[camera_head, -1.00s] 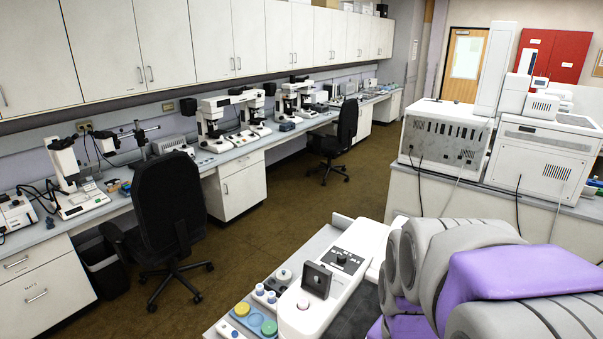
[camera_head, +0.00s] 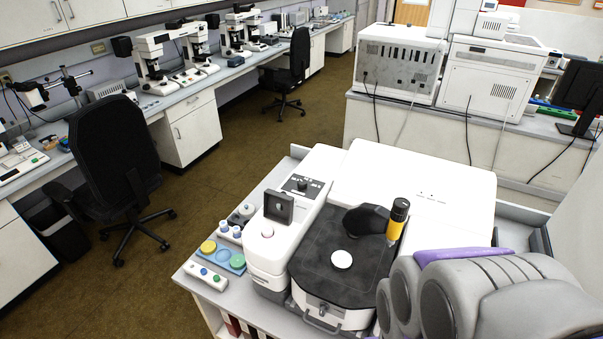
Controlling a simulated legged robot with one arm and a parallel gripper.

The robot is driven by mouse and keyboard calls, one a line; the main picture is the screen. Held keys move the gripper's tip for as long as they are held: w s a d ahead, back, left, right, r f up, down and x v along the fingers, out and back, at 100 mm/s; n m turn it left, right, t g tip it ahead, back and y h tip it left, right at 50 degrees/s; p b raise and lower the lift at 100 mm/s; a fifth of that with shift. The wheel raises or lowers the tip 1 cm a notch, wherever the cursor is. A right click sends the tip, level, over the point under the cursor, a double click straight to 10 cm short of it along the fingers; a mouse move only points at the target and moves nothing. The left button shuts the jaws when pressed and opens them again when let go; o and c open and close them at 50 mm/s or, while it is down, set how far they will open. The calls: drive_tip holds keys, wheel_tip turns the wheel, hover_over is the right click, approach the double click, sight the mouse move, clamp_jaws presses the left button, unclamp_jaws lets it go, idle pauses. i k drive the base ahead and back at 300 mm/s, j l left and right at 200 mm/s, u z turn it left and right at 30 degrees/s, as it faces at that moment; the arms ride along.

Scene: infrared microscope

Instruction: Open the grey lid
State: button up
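The infrared microscope (camera_head: 350,165) is a white instrument on a bench in the lower middle of the head view. A flat dark grey lid (camera_head: 318,248) covers its front middle part and looks closed. A white round knob or disc (camera_head: 342,260) sits on the lid. A metal handle (camera_head: 320,322) shows at the front edge below it. A black part with a yellow and black cylinder (camera_head: 398,222) stands at the lid's back right. My grey and purple arm fills the lower right corner and hides the area right of the lid. My gripper is not visible.
A white unit with a small dark square holder (camera_head: 279,206) stands left of the lid. A tray with coloured round pieces (camera_head: 222,255) lies left of it. A black chair (camera_head: 112,155) stands farther left. Brown floor (camera_head: 215,195) is open between the benches.

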sight(271, 197)
drive_tip(key=i+j+z, duration=0.15)
drive_tip(key=j+z, duration=0.25)
drive_tip(key=j, duration=0.2)
drive_tip(key=i+j+z, duration=0.1)
drive_tip(key=j+z, duration=0.35)
drive_tip(key=j, duration=0.2)
drive_tip(key=j+z, duration=0.1)
drive_tip(key=j, duration=1.5)
